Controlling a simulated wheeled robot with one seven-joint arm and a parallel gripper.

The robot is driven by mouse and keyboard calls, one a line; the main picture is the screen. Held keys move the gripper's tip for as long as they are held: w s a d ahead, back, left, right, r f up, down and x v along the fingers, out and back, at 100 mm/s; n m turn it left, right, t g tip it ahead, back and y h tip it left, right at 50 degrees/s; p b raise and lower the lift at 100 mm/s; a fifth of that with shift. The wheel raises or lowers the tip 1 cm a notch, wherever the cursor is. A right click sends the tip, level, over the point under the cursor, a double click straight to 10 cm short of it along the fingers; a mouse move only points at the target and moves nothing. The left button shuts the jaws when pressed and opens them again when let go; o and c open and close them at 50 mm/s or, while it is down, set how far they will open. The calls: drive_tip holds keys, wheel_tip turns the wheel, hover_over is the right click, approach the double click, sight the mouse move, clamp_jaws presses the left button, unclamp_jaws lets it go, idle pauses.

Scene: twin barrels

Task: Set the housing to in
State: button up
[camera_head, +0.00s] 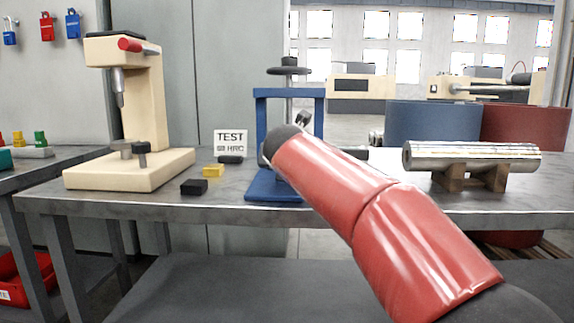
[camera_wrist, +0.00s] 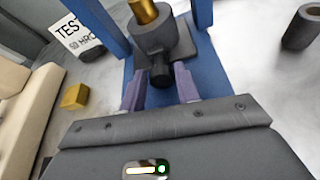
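A dark grey round housing (camera_wrist: 158,38) with a short black knob (camera_wrist: 160,76) pointing toward me sits on a dark plate at the blue press (camera_wrist: 204,12) in the wrist view. A brass cylinder (camera_wrist: 144,11) stands at the top of the housing. My gripper (camera_wrist: 159,80) has its two purple fingers apart, one on each side of the knob's end, with visible gaps to it. In the head view the blue press (camera_head: 262,120) stands on the bench, partly behind my red arm. My gripper and most of the housing are hidden there.
A cream test machine (camera_head: 130,170), a black block (camera_head: 194,187), a yellow block (camera_head: 213,170) and a "TEST HRC" sign (camera_head: 231,144) are left of the press. A metal shaft (camera_head: 470,156) rests on wooden supports at right. A grey cylinder (camera_wrist: 302,27) stands right of the press.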

drive_tip(key=o, duration=0.3)
drive_tip(key=shift+f, duration=0.1)
drive_tip(key=v, duration=0.7)
drive_tip(key=shift+s, duration=0.3)
drive_tip(key=shift+s, duration=0.15)
